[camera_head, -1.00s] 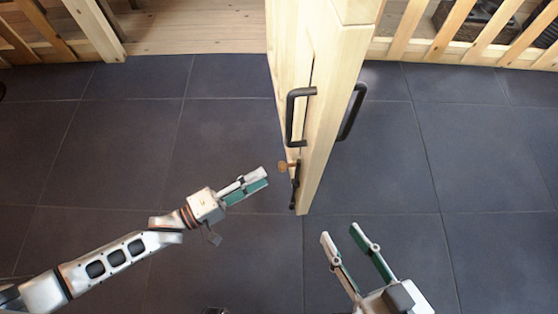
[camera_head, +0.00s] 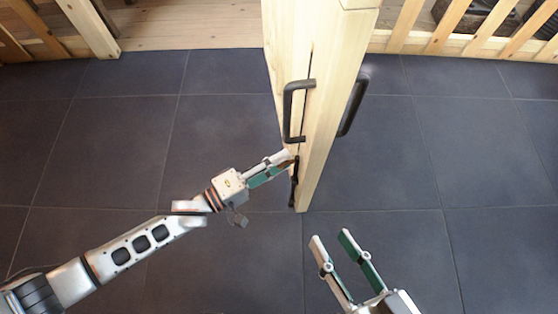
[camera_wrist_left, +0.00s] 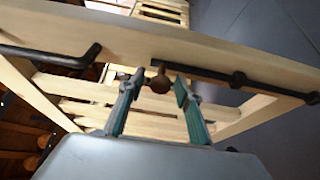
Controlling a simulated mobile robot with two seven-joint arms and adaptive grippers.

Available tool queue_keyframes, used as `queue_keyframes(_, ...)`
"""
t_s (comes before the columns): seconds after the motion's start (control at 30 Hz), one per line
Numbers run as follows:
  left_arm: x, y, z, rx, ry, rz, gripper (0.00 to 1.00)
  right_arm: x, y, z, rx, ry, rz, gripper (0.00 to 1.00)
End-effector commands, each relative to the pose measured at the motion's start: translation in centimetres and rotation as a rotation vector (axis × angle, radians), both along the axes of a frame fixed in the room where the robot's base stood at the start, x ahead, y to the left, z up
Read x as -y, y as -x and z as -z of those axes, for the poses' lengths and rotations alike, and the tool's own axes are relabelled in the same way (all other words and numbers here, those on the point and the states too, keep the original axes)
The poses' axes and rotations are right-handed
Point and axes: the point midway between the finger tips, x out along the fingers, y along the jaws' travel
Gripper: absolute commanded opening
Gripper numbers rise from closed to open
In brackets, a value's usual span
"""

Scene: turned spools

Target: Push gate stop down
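The wooden gate (camera_head: 325,130) stands edge-on to me. The gate stop (camera_head: 294,190), a dark rod, sits low on its left face. In the left wrist view the rod (camera_wrist_left: 213,75) runs along a pale rail and has a round brown knob (camera_wrist_left: 160,82) at its end. My left gripper (camera_head: 288,162) reaches the gate's left face at the rod's upper end. In the left wrist view its fingertips (camera_wrist_left: 158,82) are apart, with the knob between them and no clear contact. The head view hides the knob behind the fingers. My right gripper (camera_head: 330,238) is open and empty, right of the gate's near end.
A black handle (camera_head: 289,110) sits on the gate's left face, above my left gripper, and another handle (camera_head: 353,108) on its right face. Slatted wooden fencing (camera_head: 465,30) lines the back. The dark tiled floor (camera_head: 450,170) is clear on both sides.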

Motion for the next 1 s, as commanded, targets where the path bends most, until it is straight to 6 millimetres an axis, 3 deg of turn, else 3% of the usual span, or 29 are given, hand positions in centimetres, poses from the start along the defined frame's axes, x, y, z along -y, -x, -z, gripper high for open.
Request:
queue_keyframes(0.03, 0.0, 0.0, 0.0, 0.0, 0.0, 0.0, 0.18, 0.0, 0.0, 0.0, 0.0, 0.0, 0.0, 0.35)
queue_keyframes(0.1, 0.0, 0.0, 0.0, 0.0, 0.0, 0.0, 0.0, 0.0, 0.0, 0.0, 0.0, 0.001, 0.0, 0.35)
queue_keyframes(0.3, 0.0, 0.1, 0.4, -0.003, -0.001, 0.0, 0.0, 0.0, 0.1, 0.3, -0.006, 0.0, -0.001, 0.35)
queue_keyframes(0.53, 0.0, 0.4, 4.0, -0.011, -0.003, -0.001, 0.0, -1.0, 0.8, 1.2, -0.052, -0.11, 0.042, 0.35)
queue_keyframes(0.8, -0.1, 0.1, 3.9, -0.003, -0.009, -0.001, 0.0, -1.6, 0.4, 0.2, -0.04, -0.158, 0.062, 0.35)
queue_keyframes(0.83, -0.1, 0.1, 3.9, -0.004, -0.01, -0.001, 0.24, -1.6, 0.4, 0.2, -0.041, -0.156, 0.061, 0.35)
queue_keyframes(0.87, -0.2, 0.1, 4.0, -0.004, -0.01, -0.001, 0.32, -1.6, 0.4, 0.2, -0.04, -0.155, 0.061, 0.35)
queue_keyframes(1.0, -0.1, 0.1, 3.8, -0.003, -0.006, -0.001, 0.36, -1.4, 0.5, 0.4, -0.041, -0.147, 0.057, 0.35)
